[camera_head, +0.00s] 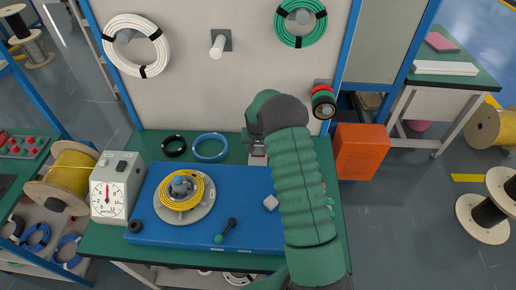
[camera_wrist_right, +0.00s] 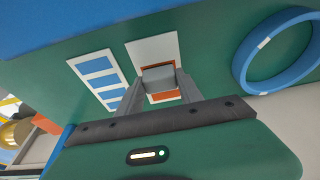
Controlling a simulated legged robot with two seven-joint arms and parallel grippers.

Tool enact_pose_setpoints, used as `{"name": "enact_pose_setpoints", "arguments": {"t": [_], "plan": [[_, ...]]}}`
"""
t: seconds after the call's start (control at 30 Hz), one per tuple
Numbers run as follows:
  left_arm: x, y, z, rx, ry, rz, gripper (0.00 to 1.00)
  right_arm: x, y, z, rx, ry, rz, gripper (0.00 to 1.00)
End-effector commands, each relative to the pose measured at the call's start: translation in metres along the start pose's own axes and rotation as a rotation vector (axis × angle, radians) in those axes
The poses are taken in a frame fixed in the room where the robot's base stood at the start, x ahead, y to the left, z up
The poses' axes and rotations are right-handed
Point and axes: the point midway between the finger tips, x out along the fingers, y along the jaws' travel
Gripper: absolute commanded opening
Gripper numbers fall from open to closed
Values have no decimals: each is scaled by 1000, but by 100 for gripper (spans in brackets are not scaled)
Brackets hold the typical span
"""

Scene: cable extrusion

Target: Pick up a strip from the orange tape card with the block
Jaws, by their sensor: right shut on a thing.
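My right gripper (camera_wrist_right: 158,88) is shut on a small grey block (camera_wrist_right: 158,77) in the right wrist view. The block is over the orange tape card (camera_wrist_right: 143,50), a white card with an orange area, and hides part of it. I cannot tell whether the block touches the card. In the head view the right gripper (camera_head: 257,151) is at the back of the green bench, partly hidden by my arm, and a bit of the card (camera_head: 257,161) shows below it. My left gripper is not in view.
A card with blue strips (camera_wrist_right: 97,79) lies beside the orange one. A blue ring (camera_head: 210,147) and black ring (camera_head: 174,145) lie to the left. An orange bin (camera_head: 361,151) stands right.

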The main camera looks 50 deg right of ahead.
Motion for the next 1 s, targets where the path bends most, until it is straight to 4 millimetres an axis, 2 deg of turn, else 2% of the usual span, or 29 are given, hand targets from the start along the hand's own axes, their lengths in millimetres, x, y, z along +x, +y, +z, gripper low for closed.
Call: {"name": "enact_pose_setpoints", "arguments": {"t": [1.0], "plan": [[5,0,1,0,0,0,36,10,0,3,0,0,0,7]]}}
